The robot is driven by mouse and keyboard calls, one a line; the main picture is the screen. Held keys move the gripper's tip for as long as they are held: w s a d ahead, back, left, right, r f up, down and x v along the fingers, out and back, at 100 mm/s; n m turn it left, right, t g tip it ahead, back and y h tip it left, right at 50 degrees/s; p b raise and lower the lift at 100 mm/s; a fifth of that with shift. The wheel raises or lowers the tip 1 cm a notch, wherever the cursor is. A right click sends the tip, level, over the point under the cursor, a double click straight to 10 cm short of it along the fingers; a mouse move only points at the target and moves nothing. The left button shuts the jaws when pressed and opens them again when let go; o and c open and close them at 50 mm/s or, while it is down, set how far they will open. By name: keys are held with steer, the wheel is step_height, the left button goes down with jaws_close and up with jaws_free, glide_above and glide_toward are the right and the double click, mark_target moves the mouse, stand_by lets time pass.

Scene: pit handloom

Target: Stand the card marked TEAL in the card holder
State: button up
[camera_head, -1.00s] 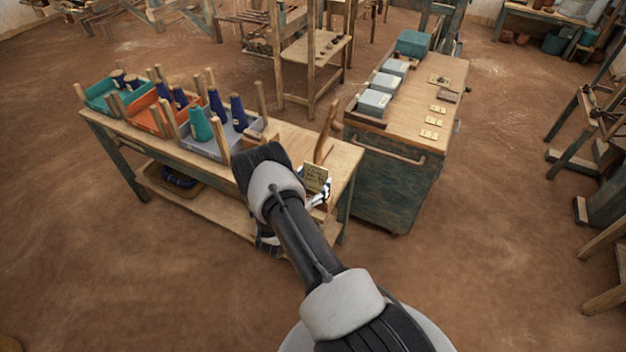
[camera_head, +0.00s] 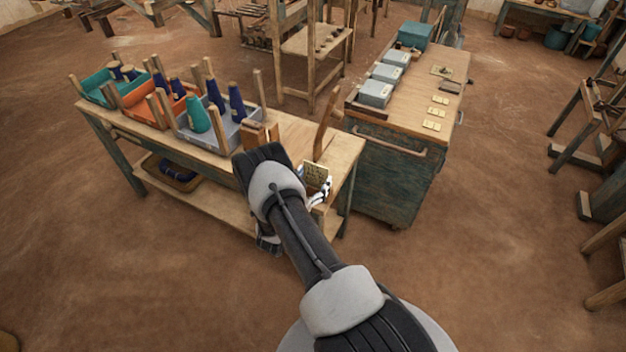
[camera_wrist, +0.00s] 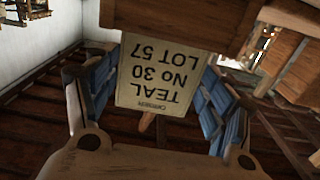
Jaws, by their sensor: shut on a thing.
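A pale yellow card marked TEAL No 30 LOT 57 (camera_wrist: 165,78) shows upside down in the wrist view, between the blue finger pads of my gripper (camera_wrist: 152,100). My gripper is shut on it. A brown wooden block (camera_wrist: 180,25), likely the card holder, lies at the card's far edge and hides that edge. I cannot tell whether the card is in a slot or only against the block. In the head view the card (camera_head: 315,173) shows over the right end of the workbench, with my gripper (camera_head: 323,190) beside it, partly hidden.
The workbench (camera_head: 290,130) bears a teal tray (camera_head: 98,92), an orange tray (camera_head: 135,113) and a grey tray (camera_head: 235,138) with thread cones, among upright posts. A wooden block (camera_head: 258,135) stands right of them. A cabinet (camera_head: 390,175) with grey boxes and small cards stands to the right.

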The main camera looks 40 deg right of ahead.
stand_by(0.4)
steer(key=o, duration=1)
steer(key=v, duration=1.2)
